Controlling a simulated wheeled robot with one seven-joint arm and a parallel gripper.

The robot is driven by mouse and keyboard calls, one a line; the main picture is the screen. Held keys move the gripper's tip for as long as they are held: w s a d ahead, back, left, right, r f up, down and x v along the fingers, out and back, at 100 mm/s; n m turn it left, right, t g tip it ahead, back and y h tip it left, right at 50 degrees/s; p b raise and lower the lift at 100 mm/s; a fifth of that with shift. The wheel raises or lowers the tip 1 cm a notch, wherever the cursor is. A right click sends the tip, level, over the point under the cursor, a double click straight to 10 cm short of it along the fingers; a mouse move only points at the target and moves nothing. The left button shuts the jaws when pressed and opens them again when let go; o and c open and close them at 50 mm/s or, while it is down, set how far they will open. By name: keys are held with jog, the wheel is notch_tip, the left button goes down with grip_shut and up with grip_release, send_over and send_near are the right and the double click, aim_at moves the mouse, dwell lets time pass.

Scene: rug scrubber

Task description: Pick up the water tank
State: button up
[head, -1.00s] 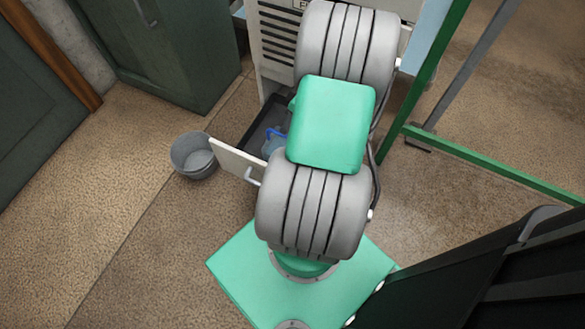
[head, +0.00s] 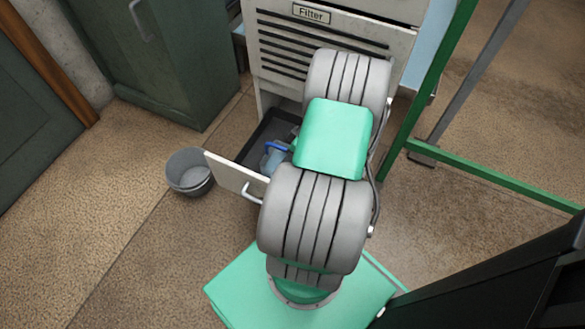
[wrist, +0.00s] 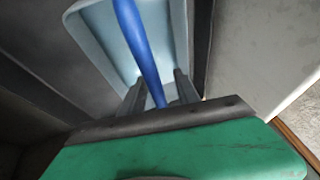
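The water tank (head: 271,161) is light blue with a darker blue handle (head: 277,147) and sits in the open drawer (head: 235,173) of the white cabinet. In the wrist view, the tank (wrist: 95,28) is close ahead, and its blue handle (wrist: 140,45) runs down between my gripper's two dark fingers (wrist: 160,92). The fingers look apart, with a gap beside the handle. Whether a finger touches it I cannot tell. In the head view, my arm hides the gripper and part of the tank.
The white cabinet (head: 275,60) has a vent and a "Filter" label. The drawer's front panel stands out close to my arm. A grey bucket (head: 188,170) is on the floor left of the drawer. A green metal frame (head: 480,172) stands at right. Floor at left is clear.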

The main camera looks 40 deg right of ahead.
jog(key=shift+f, duration=0.25)
jog(key=shift+c, duration=0.6)
grip_shut()
jog(key=shift+r, duration=0.1)
dwell(0.9)
